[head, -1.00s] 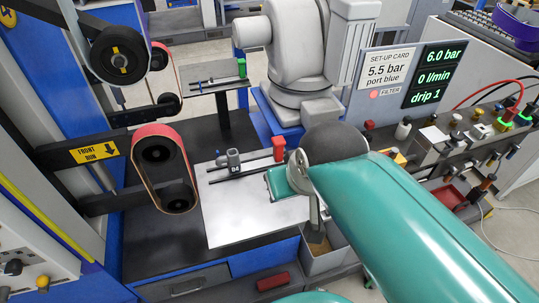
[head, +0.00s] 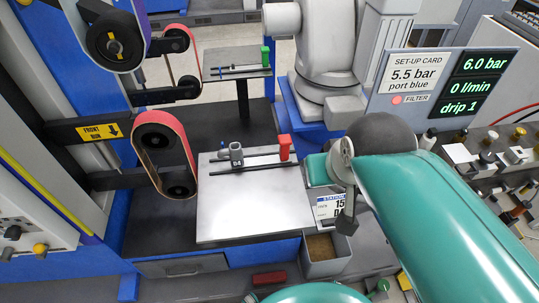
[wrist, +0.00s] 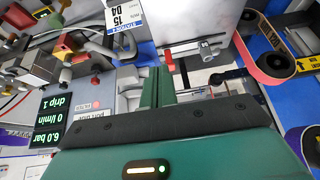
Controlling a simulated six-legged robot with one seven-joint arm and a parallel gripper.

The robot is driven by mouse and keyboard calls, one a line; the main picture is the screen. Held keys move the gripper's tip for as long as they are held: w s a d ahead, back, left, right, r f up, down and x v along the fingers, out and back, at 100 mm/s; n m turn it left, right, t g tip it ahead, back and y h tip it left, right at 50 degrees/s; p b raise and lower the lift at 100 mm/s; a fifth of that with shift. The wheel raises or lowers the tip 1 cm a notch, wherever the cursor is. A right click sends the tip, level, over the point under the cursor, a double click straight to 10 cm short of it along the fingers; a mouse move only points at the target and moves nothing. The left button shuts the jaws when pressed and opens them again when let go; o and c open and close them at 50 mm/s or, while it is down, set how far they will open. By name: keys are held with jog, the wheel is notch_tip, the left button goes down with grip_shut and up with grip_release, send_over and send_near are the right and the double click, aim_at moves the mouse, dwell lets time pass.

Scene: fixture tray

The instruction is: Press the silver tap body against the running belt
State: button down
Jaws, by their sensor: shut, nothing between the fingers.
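The silver tap body (head: 236,153) sits at the left part of the dark rails on a pale tray (head: 225,222), with a small dark number tag by it. It also shows in the wrist view (wrist: 207,50), ahead and to the right of the fingers. The front belt, a red loop (head: 157,122) on two dark wheels, stands left of the tray. It also shows in the wrist view (wrist: 262,50). My gripper (wrist: 157,86) is shut and empty. In the head view its teal body is at the tray's right edge, apart from the tap; its fingertips are not clear there.
A red block (head: 284,147) stands at the rails' right end. A station card (head: 331,207) and a grey bin (head: 322,258) are right of the tray. A yellow FRONT RUN sign (head: 99,131) is beside the belt. A grey robot arm (head: 325,50) stands behind.

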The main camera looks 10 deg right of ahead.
jog(key=shift+a, duration=0.25)
jog(key=c, duration=2.1)
grip_release()
jog(key=shift+d, duration=0.25)
jog(key=o, duration=0.7)
jog(key=shift+w+a, duration=0.1)
jog(key=shift+w, duration=0.2)
jog(key=o, duration=0.7)
jog(key=shift+w+a+f+n+g, duration=0.1)
jog(key=shift+w+a+n+g, duration=0.1)
jog(key=shift+w+n+g, duration=0.25)
jog(key=shift+w+a+f+n+g, duration=0.15)
jog(key=shift+w+a+n, duration=0.1)
jog(key=shift+w, duration=0.4)
jog(key=w+a+f+n+g+y, duration=0.25)
jog(key=w+f+n, duration=0.25)
jog(key=w, duration=0.4)
jog(key=w+a+f+n+g+y, duration=0.1)
jog(key=w+f+n+g+y, duration=0.25)
jog(key=w+f, duration=0.4)
jog(key=shift+w+d+f+n+t+y, duration=0.4)
jog(key=shift+w+d+f+n+y, duration=2)
jog(key=shift+w+y, duration=0.85)
jog(key=shift+w+d+f+n+t+y, duration=0.4)
jog(key=shift+w+d+f+n+y, duration=1.45)
jog(key=shift+w+f+y, duration=1.35)
jog(key=shift+h, duration=0.45)
jog(key=a, duration=0.7)
jog(key=shift+w+r, duration=0.4)
